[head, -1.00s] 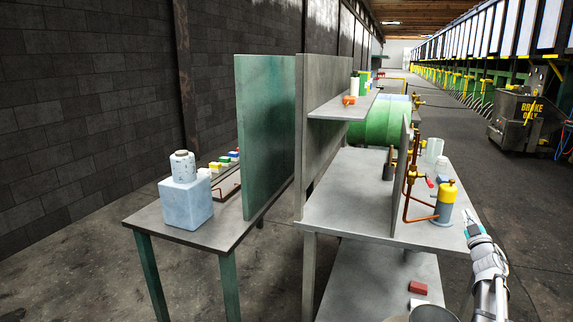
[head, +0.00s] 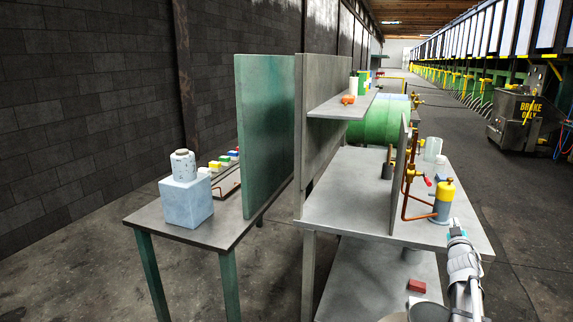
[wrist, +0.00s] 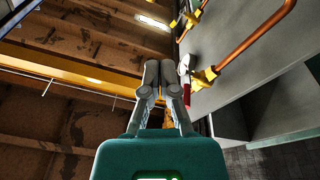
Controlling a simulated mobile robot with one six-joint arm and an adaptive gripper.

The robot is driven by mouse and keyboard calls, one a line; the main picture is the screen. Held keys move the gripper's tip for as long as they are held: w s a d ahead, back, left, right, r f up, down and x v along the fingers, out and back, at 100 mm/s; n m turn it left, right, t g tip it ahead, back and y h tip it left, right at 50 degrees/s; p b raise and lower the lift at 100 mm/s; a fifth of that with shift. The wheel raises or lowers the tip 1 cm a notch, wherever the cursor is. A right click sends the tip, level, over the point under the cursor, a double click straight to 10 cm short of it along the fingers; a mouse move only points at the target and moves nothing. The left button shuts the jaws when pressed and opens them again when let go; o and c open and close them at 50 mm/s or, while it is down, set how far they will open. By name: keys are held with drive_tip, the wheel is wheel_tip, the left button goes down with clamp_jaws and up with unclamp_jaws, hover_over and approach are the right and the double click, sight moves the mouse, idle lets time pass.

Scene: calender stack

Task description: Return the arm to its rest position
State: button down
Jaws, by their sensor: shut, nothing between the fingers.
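My gripper (head: 455,225) shows at the lower right of the head view, at the near right corner of the grey workbench (head: 345,200). My arm runs up to it from the bottom edge. In the wrist view my gripper (wrist: 160,65) has its two grey fingers together, with nothing between them. The fingers point toward the ceiling beams, close in the picture to a copper pipe with yellow fittings (wrist: 204,78) and a red handle (wrist: 184,68).
A yellow-topped cylinder (head: 443,203) and copper piping (head: 405,190) stand on the bench just beyond my gripper. A red block (head: 417,286) lies on the lower shelf. A side table (head: 150,215) stands left.

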drive_tip(key=s+a+f+m+g+y, duration=0.1)
drive_tip(key=s+a+f+g, duration=0.25)
drive_tip(key=a+f, duration=0.2)
drive_tip(key=s+a+f+m+g, duration=0.2)
drive_tip(key=a+f+g, duration=0.25)
drive_tip(key=a, duration=0.25)
drive_tip(key=s+a+f+m+g+y, duration=0.1)
drive_tip(key=s+a+f+g, duration=0.2)
drive_tip(key=a+f, duration=0.35)
drive_tip(key=s+a+f+n+g+y, duration=0.1)
drive_tip(key=s+a+f+g+y, duration=0.3)
drive_tip(key=s+a, duration=0.7)
drive_tip(key=s+a+n+g+p, duration=0.1)
drive_tip(key=s+a+n+g, duration=0.1)
drive_tip(key=s+a+g, duration=0.35)
wheel_tip(320, 180, up, 13)
drive_tip(key=a+t+p, duration=0.1)
drive_tip(key=p, duration=1.2)
drive_tip(key=shift+s+a+y, duration=0.3)
drive_tip(key=shift+s+a, duration=0.05)
drive_tip(key=shift+s+f+t, duration=0.1)
drive_tip(key=shift+f+t, duration=0.1)
drive_tip(key=shift+t, duration=0.05)
